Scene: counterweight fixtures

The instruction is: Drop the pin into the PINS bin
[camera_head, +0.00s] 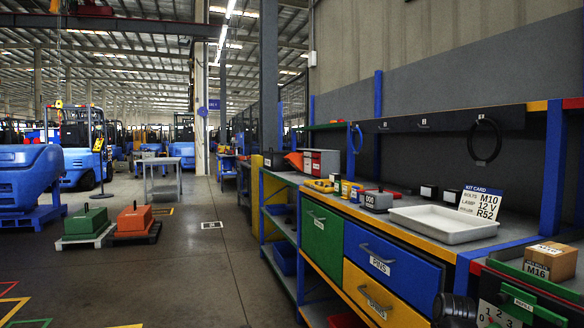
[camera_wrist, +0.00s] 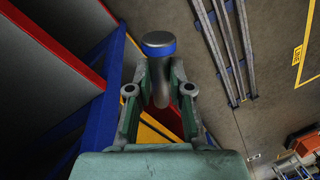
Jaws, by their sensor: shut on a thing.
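The pin (camera_wrist: 159,42) is a grey metal piece with a round head and a blue band, seen in the wrist view. My gripper (camera_wrist: 160,88) is shut on it, with one finger on each side of its shank. In the head view a blue drawer-like bin (camera_head: 390,265) on the bench front has a label that reads PINS. A yellow one (camera_head: 372,295) below it also has a label, which is hard to read. My gripper is not clearly seen in the head view.
A green drawer (camera_head: 320,240) is left of the blue one. On the bench top are a white tray (camera_head: 443,222), a kit card (camera_head: 481,203) and small boxes. A cardboard box (camera_head: 550,260) marked M16 stands at the right. The floor aisle (camera_head: 200,270) left of the bench is clear.

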